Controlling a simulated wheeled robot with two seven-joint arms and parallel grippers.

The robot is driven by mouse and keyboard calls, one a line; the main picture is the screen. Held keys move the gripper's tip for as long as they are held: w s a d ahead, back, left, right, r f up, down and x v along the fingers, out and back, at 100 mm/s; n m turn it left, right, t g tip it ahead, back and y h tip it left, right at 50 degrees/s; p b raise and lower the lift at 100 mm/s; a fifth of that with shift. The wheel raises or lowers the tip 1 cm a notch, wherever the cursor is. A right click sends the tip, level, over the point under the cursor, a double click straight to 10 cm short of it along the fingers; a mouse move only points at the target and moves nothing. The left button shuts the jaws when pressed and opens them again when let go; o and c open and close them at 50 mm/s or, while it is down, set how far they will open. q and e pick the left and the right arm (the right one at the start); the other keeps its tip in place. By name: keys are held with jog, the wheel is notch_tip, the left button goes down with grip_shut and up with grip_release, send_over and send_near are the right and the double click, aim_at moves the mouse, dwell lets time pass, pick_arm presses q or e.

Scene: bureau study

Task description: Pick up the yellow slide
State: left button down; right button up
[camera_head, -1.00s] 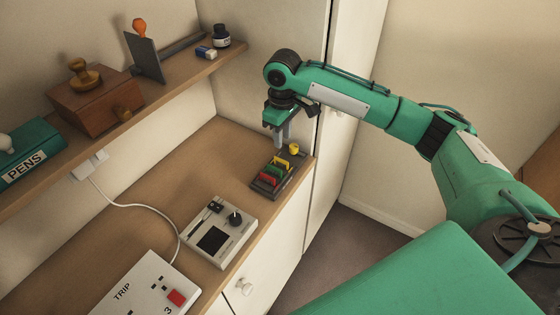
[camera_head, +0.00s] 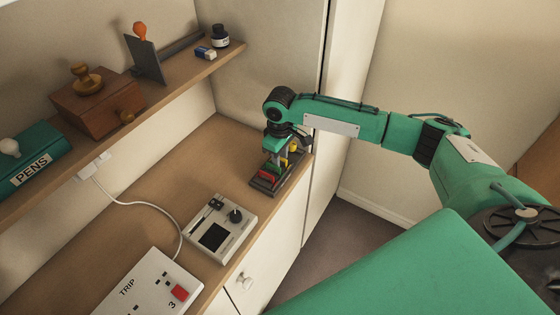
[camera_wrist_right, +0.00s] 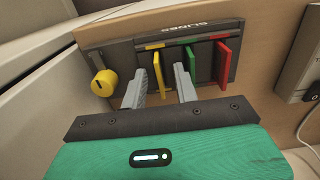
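The yellow slide (camera_wrist_right: 159,76) is an upright flat tab on a dark panel (camera_wrist_right: 120,55) labelled SLIDES. In the right wrist view my right gripper (camera_wrist_right: 161,72) has one finger on each side of it, with small gaps showing, so it is open around the slide. A green slide (camera_wrist_right: 191,66) and a red slide (camera_wrist_right: 222,62) stand to its right; the right finger is between yellow and green. In the head view the right gripper (camera_head: 283,160) is down over the panel and hides part of the slides. My left gripper is out of view.
A yellow knob (camera_wrist_right: 103,83) stands at the panel's left end in the wrist view. On the desk (camera_head: 140,195) are a grey box with a dial (camera_head: 214,237) and a white TRIP box (camera_head: 148,287). A shelf (camera_head: 175,83) overhangs at left. A white cabinet (camera_head: 318,190) adjoins the right.

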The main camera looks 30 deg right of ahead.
grip_shut()
jog(key=shift+r, duration=0.15)
